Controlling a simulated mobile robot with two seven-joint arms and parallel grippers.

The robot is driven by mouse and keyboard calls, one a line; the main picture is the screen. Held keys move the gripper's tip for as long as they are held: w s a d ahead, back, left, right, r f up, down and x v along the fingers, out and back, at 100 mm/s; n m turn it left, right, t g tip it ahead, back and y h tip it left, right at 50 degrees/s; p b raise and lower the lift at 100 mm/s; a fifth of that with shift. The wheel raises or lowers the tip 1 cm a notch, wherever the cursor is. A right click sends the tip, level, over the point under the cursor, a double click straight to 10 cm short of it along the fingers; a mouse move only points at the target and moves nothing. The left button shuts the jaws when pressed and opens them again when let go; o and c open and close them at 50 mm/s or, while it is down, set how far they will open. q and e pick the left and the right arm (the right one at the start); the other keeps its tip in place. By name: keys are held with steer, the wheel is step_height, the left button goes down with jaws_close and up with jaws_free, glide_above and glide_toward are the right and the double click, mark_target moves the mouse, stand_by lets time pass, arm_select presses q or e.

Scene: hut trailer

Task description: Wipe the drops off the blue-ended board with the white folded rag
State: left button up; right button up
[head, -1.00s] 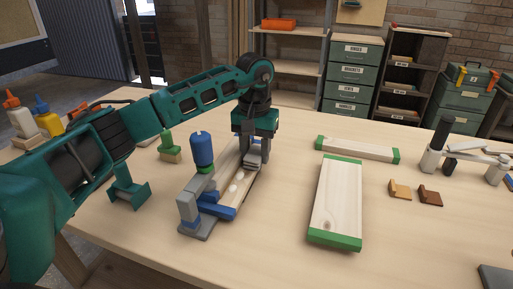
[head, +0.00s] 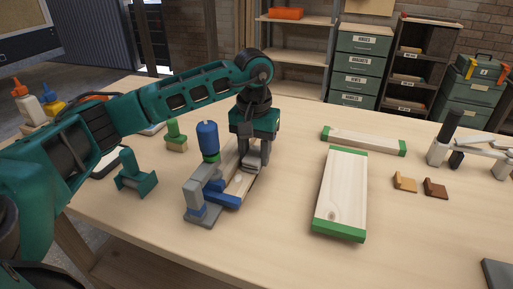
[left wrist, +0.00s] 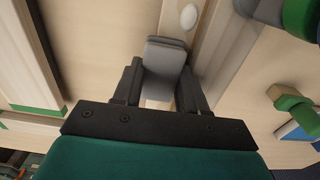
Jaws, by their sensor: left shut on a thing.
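The blue-ended board (head: 241,184) lies on the workbench, its near blue end (head: 223,198) beside a grey clamp. Its far part is hidden behind my left gripper. My left gripper (head: 252,165) is shut on the folded rag (left wrist: 165,56), which looks grey here, and holds it low over the far part of the board. I cannot tell whether the rag touches the wood. One pale drop (left wrist: 188,16) shows on the board in the left wrist view, just past the rag. Other drops are hard to make out. My right gripper is not in view.
A teal bracket (head: 135,175) and a green-topped brush (head: 175,135) are on the left.

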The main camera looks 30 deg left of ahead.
mark_target(248, 176)
arm_select(q)
steer(key=shift+s+d+f, duration=0.1)
steer(key=shift+s+d, duration=0.15)
steer(key=shift+s, duration=0.8)
steer(key=shift+s+d, duration=0.2)
steer(key=shift+s, duration=0.85)
steer(key=shift+w+a+b, duration=0.15)
steer(key=shift+w+a, duration=0.05)
steer(key=shift+w, duration=0.6)
steer(key=shift+w+a+b, duration=0.15)
steer(key=shift+w, duration=0.65)
steer(key=shift+w+a+b, duration=0.15)
steer(key=shift+w+a, duration=0.05)
steer(key=shift+w, duration=0.6)
steer(key=shift+w+a+r, duration=0.1)
steer(key=shift+w+a, duration=0.1)
steer(key=shift+w, duration=0.6)
steer(key=shift+w+a+r, duration=0.1)
steer(key=shift+w+a, duration=0.1)
steer(key=shift+w, duration=0.65)
steer(key=shift+w+a, duration=0.2)
steer(key=shift+w, duration=0.6)
step_height(248, 176, up, 7)
steer(key=p, duration=0.5)
steer(key=shift+p, duration=0.35)
